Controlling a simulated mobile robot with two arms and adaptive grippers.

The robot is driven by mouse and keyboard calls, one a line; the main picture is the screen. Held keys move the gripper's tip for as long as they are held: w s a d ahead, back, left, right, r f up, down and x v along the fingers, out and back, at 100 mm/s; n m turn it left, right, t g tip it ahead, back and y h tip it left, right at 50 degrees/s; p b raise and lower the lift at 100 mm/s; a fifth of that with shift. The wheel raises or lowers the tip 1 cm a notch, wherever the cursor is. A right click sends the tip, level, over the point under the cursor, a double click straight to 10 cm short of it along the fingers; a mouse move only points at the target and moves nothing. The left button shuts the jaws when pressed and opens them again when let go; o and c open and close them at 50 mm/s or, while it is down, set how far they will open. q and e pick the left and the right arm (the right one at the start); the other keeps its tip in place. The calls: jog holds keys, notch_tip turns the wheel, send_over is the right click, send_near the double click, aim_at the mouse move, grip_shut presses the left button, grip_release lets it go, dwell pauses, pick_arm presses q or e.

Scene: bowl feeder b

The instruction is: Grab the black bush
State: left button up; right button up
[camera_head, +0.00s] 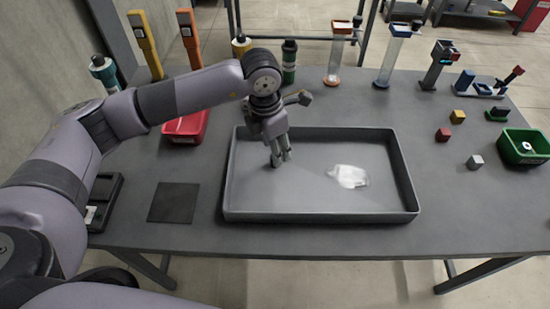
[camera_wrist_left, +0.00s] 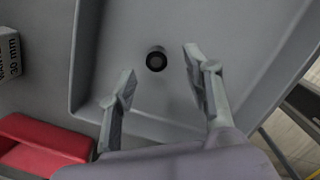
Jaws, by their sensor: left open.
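The black bush (camera_wrist_left: 156,60) is a small dark ring with a round hole. In the left wrist view it lies on the floor of the grey tray (camera_wrist_left: 132,24), a little ahead of my fingertips and between their lines. My left gripper (camera_wrist_left: 160,75) is open, with nothing between its fingers. In the head view my left gripper (camera_head: 280,160) points down inside the left part of the grey tray (camera_head: 320,217). The bush cannot be made out in the head view and is probably hidden by the gripper. My right gripper does not show.
A clear bag-like item (camera_head: 349,176) lies in the tray's right half. A red bin (camera_head: 188,128) stands left of the tray, a green bin (camera_head: 525,148) far right. Small cubes (camera_head: 457,116) stand right of the tray. A dark mat (camera_head: 173,202) lies left. Bottles and stands line the back.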

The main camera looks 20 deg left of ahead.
pick_arm(q)
jog(key=f, duration=0.1)
jog(key=f+p, duration=0.1)
jog(key=f, duration=0.3)
jog(key=shift+w, duration=0.4)
jog(key=shift+c, duration=0.2)
grip_shut()
